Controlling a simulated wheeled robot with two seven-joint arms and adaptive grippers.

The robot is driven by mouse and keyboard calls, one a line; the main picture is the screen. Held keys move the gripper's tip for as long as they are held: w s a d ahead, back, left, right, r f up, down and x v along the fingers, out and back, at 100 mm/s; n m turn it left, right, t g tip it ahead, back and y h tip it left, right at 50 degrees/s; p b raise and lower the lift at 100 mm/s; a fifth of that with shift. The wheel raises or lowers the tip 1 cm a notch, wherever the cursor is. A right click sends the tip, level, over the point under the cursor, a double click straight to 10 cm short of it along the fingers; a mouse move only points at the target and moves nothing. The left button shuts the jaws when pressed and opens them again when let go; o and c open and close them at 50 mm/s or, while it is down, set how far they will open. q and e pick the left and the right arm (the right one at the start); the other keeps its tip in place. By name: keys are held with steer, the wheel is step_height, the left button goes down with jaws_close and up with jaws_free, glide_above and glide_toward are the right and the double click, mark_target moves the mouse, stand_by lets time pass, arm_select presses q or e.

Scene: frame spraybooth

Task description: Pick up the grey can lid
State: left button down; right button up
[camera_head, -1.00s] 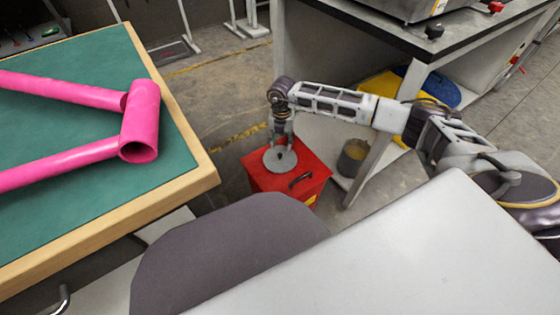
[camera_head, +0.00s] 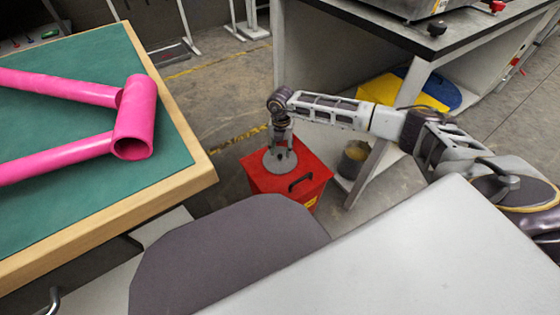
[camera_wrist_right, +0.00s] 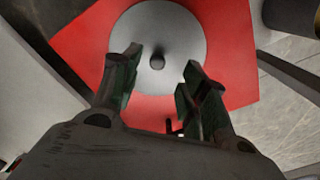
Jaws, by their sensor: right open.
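The grey can lid (camera_head: 279,163) is a round disc with a small dark knob in its middle. It lies flat on top of the red box (camera_head: 303,177). In the right wrist view the lid (camera_wrist_right: 183,28) fills the top centre, with its knob just beyond and between the fingertips. My right gripper (camera_head: 280,152) points down over the lid; in the wrist view its fingers (camera_wrist_right: 160,75) are open, with nothing between them. I cannot tell if the fingertips touch the lid. My left gripper is not in view.
The red box has a black handle on its front part. A dark bucket (camera_head: 352,160) stands on a low shelf to its right, beside a bench leg (camera_head: 372,172). A green-topped table (camera_head: 95,190) with a pink tube frame (camera_head: 133,120) stands left.

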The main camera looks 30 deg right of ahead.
mark_target(280, 155)
steer(key=shift+w+a+f+b, duration=0.15)
steer(key=shift+f+b, duration=0.6)
steer(key=shift+f, duration=0.45)
steer(key=shift+f+b, duration=0.35)
steer(key=shift+f, duration=0.65)
jaws_close()
